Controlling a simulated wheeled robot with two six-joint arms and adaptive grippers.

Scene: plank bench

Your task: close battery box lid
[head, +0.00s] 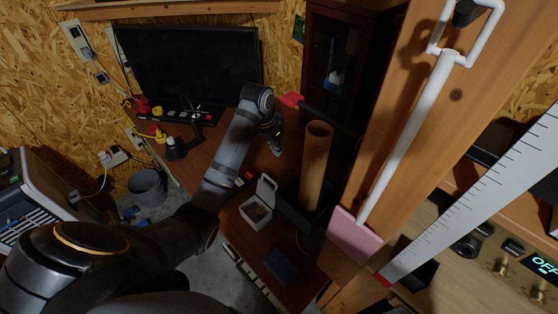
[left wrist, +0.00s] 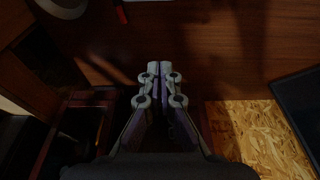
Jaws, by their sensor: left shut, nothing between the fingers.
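The battery box (head: 254,217) is a small pale grey box on the brown bench, in the lower middle of the head view. Its lid (head: 267,187) stands up, open, on the side toward the back of the bench. Something brownish shows inside, too small to make out. My left gripper (head: 277,151) is beyond the box, farther back over the bench, apart from the lid. In the left wrist view its fingers (left wrist: 160,68) are together with nothing between them. I cannot make out the box in that view. My right gripper is not in view.
A brown tube (head: 316,160) stands in a dark holder just right of the box. A blue box (head: 281,266) lies in front. A monitor (head: 190,65) and a power strip (head: 183,114) are at the back. A grey bucket (head: 147,187) stands on the floor at left.

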